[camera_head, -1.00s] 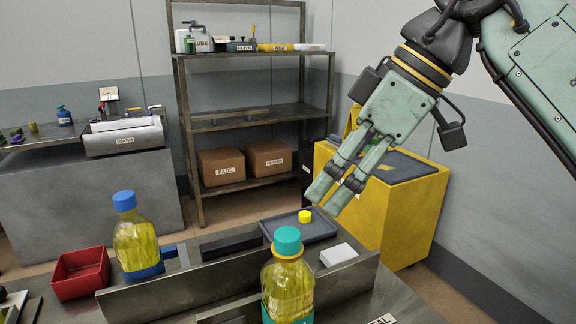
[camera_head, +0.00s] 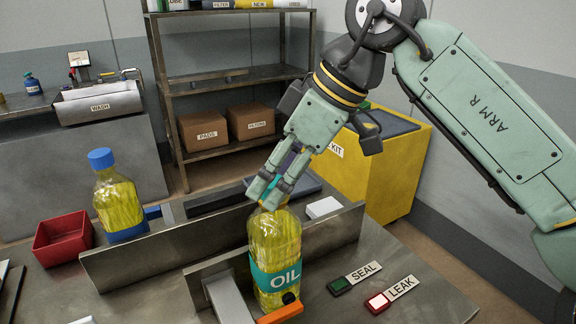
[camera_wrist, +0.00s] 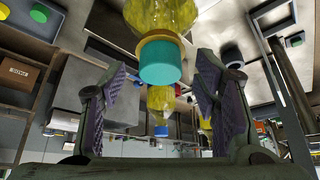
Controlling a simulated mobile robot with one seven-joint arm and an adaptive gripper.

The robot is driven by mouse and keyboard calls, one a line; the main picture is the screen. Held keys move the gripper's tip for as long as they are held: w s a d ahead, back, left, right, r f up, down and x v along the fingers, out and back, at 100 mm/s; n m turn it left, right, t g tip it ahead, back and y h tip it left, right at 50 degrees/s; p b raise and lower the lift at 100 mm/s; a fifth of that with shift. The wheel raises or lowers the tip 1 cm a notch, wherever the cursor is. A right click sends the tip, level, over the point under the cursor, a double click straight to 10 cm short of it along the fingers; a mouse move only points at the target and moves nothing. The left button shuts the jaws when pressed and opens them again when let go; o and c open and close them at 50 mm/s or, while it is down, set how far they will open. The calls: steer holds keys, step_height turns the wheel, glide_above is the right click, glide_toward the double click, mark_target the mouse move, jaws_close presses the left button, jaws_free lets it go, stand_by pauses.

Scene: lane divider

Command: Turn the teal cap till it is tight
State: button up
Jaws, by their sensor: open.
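A clear bottle of yellow oil with a teal OIL label (camera_head: 274,245) stands upright at the front of the bench. In the wrist view the teal cap (camera_wrist: 160,62) sits on the bottle's neck, between the two spread fingers. A gap shows on each side of it, so the gripper is open and not holding the cap. Whether the cap is tight cannot be seen.
A metal divider (camera_head: 180,252) runs behind the bottle, with a blue-capped bottle (camera_head: 120,205) and a red bin (camera_head: 63,236) beyond it. An orange piece (camera_head: 281,312) lies at the bottle's base. The LEAK light (camera_head: 377,302) glows red; the SEAL light (camera_head: 340,286) is dark green.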

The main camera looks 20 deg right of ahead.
steer(key=shift+c, duration=0.5)
steer(key=c, duration=1.1)
steer(key=shift+f+m+b, duration=0.2)
steer(key=shift+m+b, duration=0.3)
steer(key=o, duration=0.7)
steer(key=shift+a+r, duration=0.1)
steer(key=shift+r, duration=0.15)
steer(key=o, duration=0.5)
steer(key=v, duration=0.7)
steer(key=shift+s+r, duration=0.2)
